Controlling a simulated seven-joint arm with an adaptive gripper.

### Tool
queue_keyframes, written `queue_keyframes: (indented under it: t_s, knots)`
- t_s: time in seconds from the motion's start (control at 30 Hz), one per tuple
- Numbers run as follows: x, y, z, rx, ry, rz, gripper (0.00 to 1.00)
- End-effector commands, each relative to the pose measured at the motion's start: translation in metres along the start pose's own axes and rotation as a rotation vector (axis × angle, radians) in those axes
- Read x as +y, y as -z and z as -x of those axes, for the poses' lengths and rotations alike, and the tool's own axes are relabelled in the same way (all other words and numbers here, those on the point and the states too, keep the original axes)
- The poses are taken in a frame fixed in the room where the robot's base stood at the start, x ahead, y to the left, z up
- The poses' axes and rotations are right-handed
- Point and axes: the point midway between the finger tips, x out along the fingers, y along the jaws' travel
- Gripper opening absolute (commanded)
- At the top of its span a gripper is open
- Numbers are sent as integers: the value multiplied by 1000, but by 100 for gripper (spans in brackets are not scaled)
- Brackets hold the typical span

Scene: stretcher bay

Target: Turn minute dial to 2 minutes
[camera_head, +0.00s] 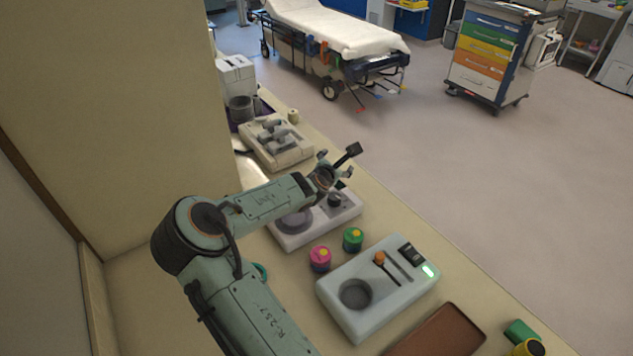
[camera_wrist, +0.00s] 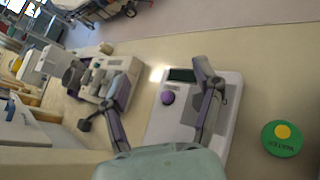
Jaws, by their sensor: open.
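A white device (camera_head: 318,222) on the counter lies below my gripper (camera_head: 346,164). It has a dark round knob (camera_head: 335,199) at its far right part and a wide grey round plate (camera_head: 295,220) at its left. In the wrist view, the device (camera_wrist: 158,128) shows a purple-looking knob (camera_wrist: 168,97) beside a dark panel (camera_wrist: 182,75). I cannot read any dial marks, so I cannot tell the knob's setting. My gripper is open and empty; in the wrist view its fingers (camera_wrist: 150,95) are spread, with the knob between them in the picture, apparently not touched.
A second pale device (camera_head: 345,315) with a slider and a glowing display stands nearer. Pink (camera_head: 319,259) and green (camera_head: 353,239) round containers stand between the devices. A beige device (camera_head: 275,157) stands farther back. A brown tray (camera_head: 440,333) lies in front. A wall borders the counter's left.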

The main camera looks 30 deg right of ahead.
Motion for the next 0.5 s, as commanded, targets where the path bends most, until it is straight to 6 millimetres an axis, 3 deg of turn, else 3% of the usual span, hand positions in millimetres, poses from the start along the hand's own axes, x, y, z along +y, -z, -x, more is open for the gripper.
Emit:
queue_keyframes:
  t_s: [0.2, 0.5]
  knots:
    - [-17, 36, -18, -49, 52, 288, 66]
    - [-26, 74, -27, -33, 52, 345, 66]
